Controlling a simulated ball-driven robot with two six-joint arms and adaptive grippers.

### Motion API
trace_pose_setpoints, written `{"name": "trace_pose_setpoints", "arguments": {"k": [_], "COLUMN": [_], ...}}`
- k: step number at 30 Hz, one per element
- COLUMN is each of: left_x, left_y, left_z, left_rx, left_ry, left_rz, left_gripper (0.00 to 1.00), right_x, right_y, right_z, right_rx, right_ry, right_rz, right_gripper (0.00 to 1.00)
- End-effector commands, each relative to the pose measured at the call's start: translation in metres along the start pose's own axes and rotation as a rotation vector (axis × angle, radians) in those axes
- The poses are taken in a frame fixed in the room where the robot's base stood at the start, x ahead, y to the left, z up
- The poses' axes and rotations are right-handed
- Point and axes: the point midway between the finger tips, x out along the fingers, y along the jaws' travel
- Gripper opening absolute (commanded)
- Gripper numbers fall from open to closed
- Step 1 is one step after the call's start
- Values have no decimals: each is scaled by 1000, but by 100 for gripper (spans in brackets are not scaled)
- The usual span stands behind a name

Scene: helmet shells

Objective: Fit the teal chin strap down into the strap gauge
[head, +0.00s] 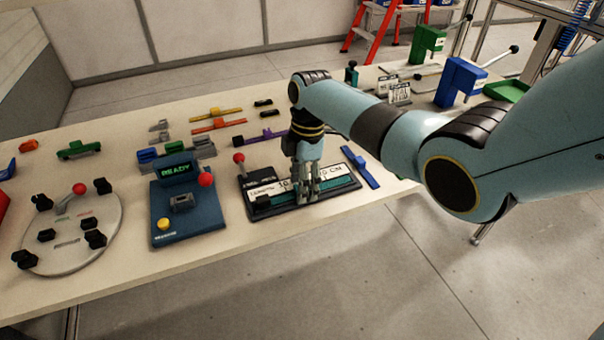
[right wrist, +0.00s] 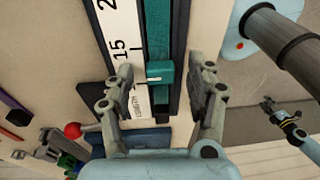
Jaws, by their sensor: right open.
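The teal chin strap (head: 341,184) lies lengthwise along the front channel of the black strap gauge (head: 258,207), beside its white length scale. In the right wrist view the strap (right wrist: 157,30) runs between dark gauge walls (right wrist: 181,45), with a wider teal block at its near end. I cannot tell if it sits fully down. My right gripper (head: 307,193) points down over the gauge. In the right wrist view its open fingers (right wrist: 160,98) stand either side of the strap, apart from it. My left gripper (right wrist: 269,104) shows small in the right wrist view, away from the gauge.
A blue strap (head: 360,168) lies right of the gauge and a purple one (head: 262,138) behind it. A red-knobbed lever (head: 239,159) stands at the gauge's left. A blue READY station (head: 186,213) is further left. The table's front edge is close.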

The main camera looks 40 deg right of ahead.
Motion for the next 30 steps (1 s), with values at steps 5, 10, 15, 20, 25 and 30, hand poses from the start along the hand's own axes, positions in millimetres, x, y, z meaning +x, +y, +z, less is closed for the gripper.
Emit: {"name": "trace_pose_setpoints", "arguments": {"k": [5,10,15,20,25,30], "left_x": [0,0,0,0,0,0], "left_y": [2,2,3,3,3,3], "left_z": [0,-1,-1,-1,-1,-1], "left_rx": [-1,-1,-1,-1,-1,-1], "left_ry": [0,1,1,1,1,1], "left_rz": [2,3,3,3,3,3], "left_gripper": [40,40,40,40,40,40], "right_x": [-24,-64,-97,-114,-119,-118], "right_y": [2,1,1,0,0,0], "right_z": [0,0,0,0,0,0], "right_rx": [0,-1,-1,0,0,0], "right_ry": [0,-1,-1,0,0,0], "right_rz": [6,5,4,1,0,0], "right_gripper": [56,56,56,56,56,56]}}
